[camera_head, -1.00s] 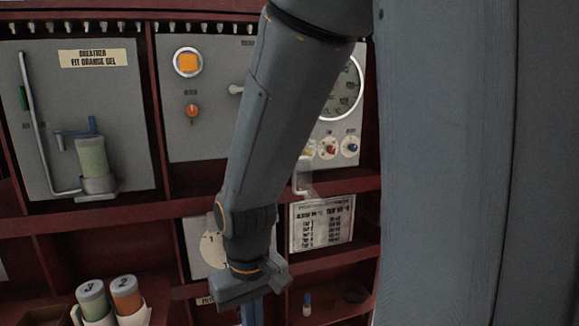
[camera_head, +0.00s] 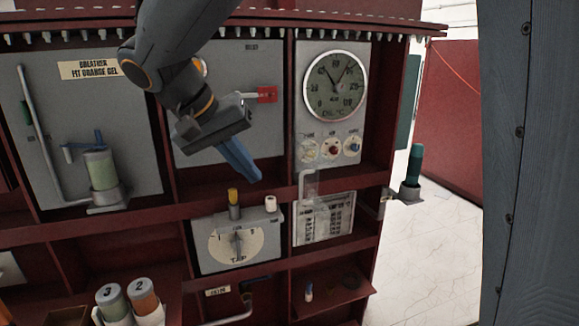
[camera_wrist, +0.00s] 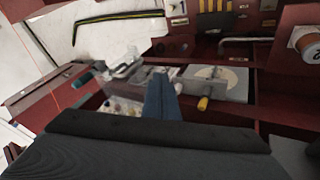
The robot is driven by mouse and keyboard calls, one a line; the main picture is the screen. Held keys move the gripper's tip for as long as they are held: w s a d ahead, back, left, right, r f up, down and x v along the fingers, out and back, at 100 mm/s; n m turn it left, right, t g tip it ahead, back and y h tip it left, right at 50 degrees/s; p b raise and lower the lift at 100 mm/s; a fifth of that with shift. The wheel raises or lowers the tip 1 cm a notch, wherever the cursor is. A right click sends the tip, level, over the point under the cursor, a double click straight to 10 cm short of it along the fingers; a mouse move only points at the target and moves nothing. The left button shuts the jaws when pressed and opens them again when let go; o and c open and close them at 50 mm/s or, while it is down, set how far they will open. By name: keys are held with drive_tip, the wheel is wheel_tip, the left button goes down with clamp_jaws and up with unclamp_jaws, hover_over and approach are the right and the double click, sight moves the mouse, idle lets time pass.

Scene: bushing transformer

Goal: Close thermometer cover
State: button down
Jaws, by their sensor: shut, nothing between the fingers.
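The thermometer (camera_head: 336,87) is a round dial with a dark face and light rim, on a grey panel at the upper right of the head view. Three small knobs (camera_head: 333,148) sit below it. A clear, pale piece (camera_head: 308,186), which looks like part of the see-through cover, hangs below the panel; its full outline is hard to make out. The dial face looks uncovered. My gripper (camera_head: 254,177) is shut and empty, its blue fingers pointing down and right, left of the thermometer panel. In the wrist view the gripper (camera_wrist: 160,92) is in the middle.
A red-tipped lever (camera_head: 266,94) sticks out behind my gripper. Below are the TAP dial (camera_head: 237,245) and a yellow knob (camera_head: 234,197). A green-handled tool (camera_head: 414,165) stands at the cabinet's right edge. White floor (camera_head: 430,250) is clear on the right.

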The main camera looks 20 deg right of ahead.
drive_tip(key=w+d+f+p, duration=0.1)
drive_tip(key=d+f+p, duration=0.3)
drive_tip(key=d, duration=0.4)
drive_tip(key=shift+w+d+f+m+p, duration=0.3)
drive_tip(key=shift+w+f+p, duration=0.1)
drive_tip(key=shift+f, duration=0.2)
